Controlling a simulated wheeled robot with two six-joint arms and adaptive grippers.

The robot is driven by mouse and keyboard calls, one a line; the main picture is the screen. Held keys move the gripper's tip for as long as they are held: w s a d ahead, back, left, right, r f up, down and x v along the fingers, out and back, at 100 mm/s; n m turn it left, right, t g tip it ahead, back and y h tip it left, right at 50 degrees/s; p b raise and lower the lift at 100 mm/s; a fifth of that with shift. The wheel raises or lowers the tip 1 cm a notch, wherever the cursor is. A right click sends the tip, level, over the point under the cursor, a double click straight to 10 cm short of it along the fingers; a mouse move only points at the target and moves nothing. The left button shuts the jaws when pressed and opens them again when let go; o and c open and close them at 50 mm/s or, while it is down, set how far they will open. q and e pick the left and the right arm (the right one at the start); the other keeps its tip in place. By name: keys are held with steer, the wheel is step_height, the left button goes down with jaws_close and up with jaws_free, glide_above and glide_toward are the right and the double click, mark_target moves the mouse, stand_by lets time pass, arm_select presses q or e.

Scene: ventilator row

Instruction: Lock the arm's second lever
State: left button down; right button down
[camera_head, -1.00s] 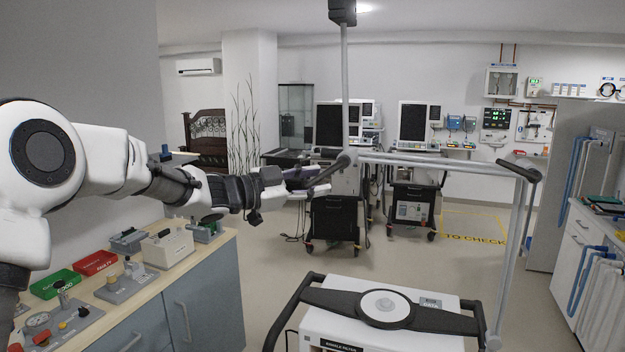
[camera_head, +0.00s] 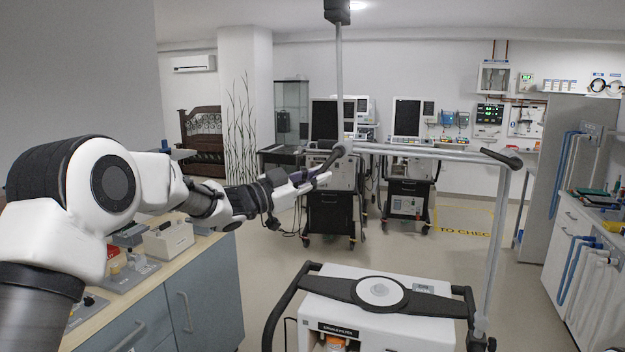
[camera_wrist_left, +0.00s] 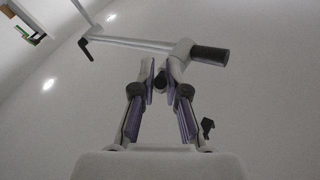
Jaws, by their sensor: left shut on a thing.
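The jointed support arm (camera_head: 420,153) stands above the ventilator cart. Its middle joint (camera_head: 342,149) carries the upright post, and a dark lever (camera_head: 503,158) sits at its far right corner. My left gripper (camera_head: 326,176) is just below and left of the middle joint, shut on that joint's lever. In the left wrist view the fingers (camera_wrist_left: 161,68) close around a small dark lever end (camera_wrist_left: 160,82), mostly hidden between them. The joint (camera_wrist_left: 183,48) is just beyond the fingertips. The corner lever also shows there (camera_wrist_left: 85,48), away from the gripper. My right gripper is out of view.
The white ventilator cart (camera_head: 400,328) with its black handle frame stands below the arm. A workbench (camera_head: 212,245) with devices is at left. More ventilators (camera_head: 330,212) stand at the back, and a counter (camera_head: 575,225) at right. Open floor lies between.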

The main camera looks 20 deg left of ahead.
arm_select(q)
steer(key=shift+d+f+n+t+b, duration=0.35)
steer(key=shift+d+n+t+b, duration=0.35)
steer(key=shift+n+b, duration=0.5)
steer(key=shift+d+f+n+t+b, duration=0.35)
steer(key=shift+n+t+b, duration=0.55)
steer(key=shift+n+b, duration=0.3)
steer(key=c, duration=1.2)
jaws_free()
steer(key=shift+r, duration=0.1)
steer(key=shift+a, duration=0.1)
steer(key=shift+s, duration=0.1)
steer(key=v, duration=1.2)
